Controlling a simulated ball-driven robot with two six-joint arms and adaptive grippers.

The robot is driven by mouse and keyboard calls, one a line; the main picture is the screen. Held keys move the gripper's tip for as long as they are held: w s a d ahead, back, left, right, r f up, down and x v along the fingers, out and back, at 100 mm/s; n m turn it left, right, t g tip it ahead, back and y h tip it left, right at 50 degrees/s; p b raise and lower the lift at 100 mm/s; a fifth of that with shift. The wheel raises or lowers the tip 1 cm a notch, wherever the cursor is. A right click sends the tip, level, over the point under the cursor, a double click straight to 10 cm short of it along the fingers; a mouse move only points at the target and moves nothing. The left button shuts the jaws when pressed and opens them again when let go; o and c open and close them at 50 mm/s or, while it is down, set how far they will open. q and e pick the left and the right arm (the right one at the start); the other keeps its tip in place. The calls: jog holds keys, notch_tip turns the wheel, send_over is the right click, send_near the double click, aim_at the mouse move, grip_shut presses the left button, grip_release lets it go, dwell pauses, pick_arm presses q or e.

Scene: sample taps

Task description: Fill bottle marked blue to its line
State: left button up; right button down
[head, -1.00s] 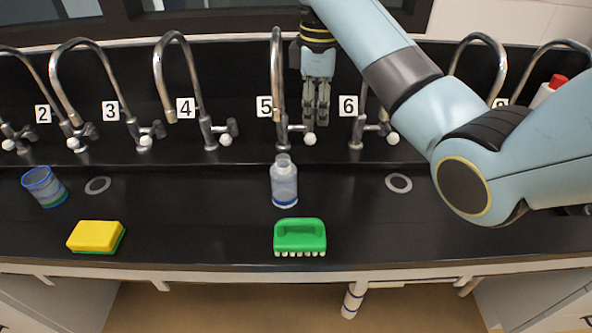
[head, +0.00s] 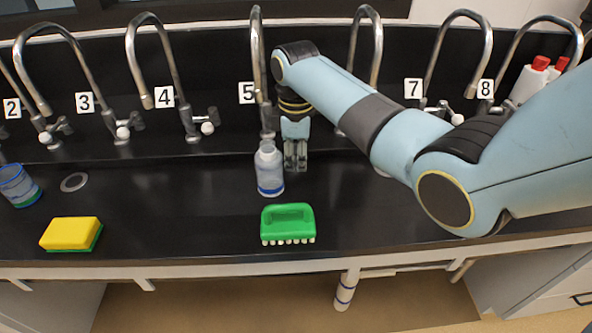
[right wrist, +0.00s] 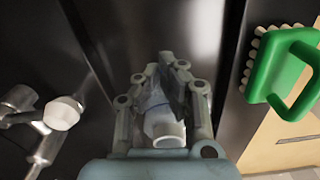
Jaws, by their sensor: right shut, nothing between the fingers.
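A clear bottle (head: 268,172) with a blue band low on its side stands upright on the black counter, in front of tap 5 (head: 258,75). Its water level is hard to make out. My right gripper (head: 296,165) is shut and empty, pointing down just right of the bottle; a touch cannot be told. In the right wrist view the bottle's pale neck (right wrist: 163,130) shows beside the closed fingers (right wrist: 172,68). Tap 5's handle is hidden behind my right arm in the head view. My left gripper is out of view.
A green brush (head: 287,222) lies in front of the bottle, and a yellow sponge (head: 70,233) lies further left. A cup with blue and green bands (head: 18,187) stands at the far left. A tap with a white knob (right wrist: 62,112) is left in the right wrist view.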

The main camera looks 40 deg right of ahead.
jog(key=shift+f, duration=1.7)
jog(key=shift+w+a, duration=0.6)
jog(key=shift+a, duration=0.1)
